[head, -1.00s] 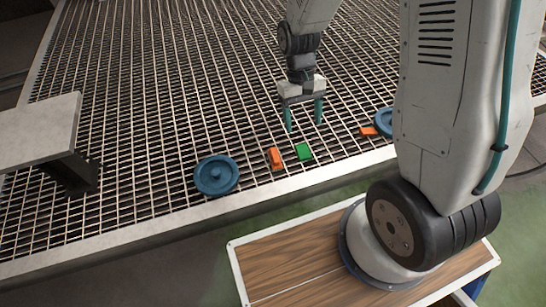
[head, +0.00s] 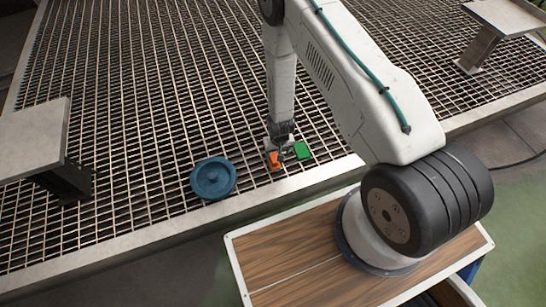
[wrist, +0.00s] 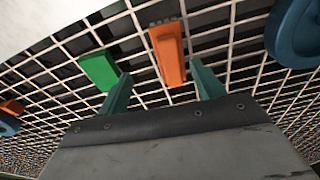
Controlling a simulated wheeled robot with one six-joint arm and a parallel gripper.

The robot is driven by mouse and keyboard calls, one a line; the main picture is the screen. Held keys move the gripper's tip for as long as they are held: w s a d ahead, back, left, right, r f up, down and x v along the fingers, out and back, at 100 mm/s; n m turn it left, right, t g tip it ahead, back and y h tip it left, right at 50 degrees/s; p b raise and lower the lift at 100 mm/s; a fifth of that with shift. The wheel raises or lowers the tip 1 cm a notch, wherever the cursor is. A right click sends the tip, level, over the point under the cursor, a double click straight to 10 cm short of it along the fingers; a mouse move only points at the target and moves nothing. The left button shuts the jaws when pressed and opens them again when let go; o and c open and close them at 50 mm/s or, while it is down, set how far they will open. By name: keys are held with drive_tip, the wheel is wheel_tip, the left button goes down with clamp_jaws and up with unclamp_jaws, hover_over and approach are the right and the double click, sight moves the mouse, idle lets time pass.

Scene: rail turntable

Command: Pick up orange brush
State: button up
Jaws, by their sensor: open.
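An orange brush (head: 275,161), a small oblong block, lies on the metal grating near its front edge. In the wrist view the orange brush (wrist: 168,55) shows ahead, between the lines of the two teal fingers. My gripper (head: 285,154) is low over the grating at the brush, and it also shows in the wrist view (wrist: 162,72). The fingers are apart with nothing gripped. I cannot tell how far the fingertips reach down beside the brush. In the head view my gripper partly covers the brush's far end.
A green block (head: 302,151) lies close to the right of the brush. A blue disc (head: 213,178) lies to its left. Another orange piece (wrist: 12,106) and a second blue disc (wrist: 7,126) show at the wrist view's left edge. A grey stand (head: 40,140) is at the left.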

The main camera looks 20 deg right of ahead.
sight(273, 155)
drive_tip(key=shift+w+a+f, duration=0.1)
drive_tip(key=shift+w, duration=0.15)
drive_tip(key=f, duration=0.2)
drive_tip(key=w+f, duration=0.1)
drive_tip(key=f, duration=0.2)
drive_tip(key=w+a+f, duration=0.1)
drive_tip(key=f, duration=0.1)
drive_tip(key=shift+a+f, duration=0.1)
drive_tip(key=shift+f, duration=0.05)
drive_tip(key=c, duration=1.1)
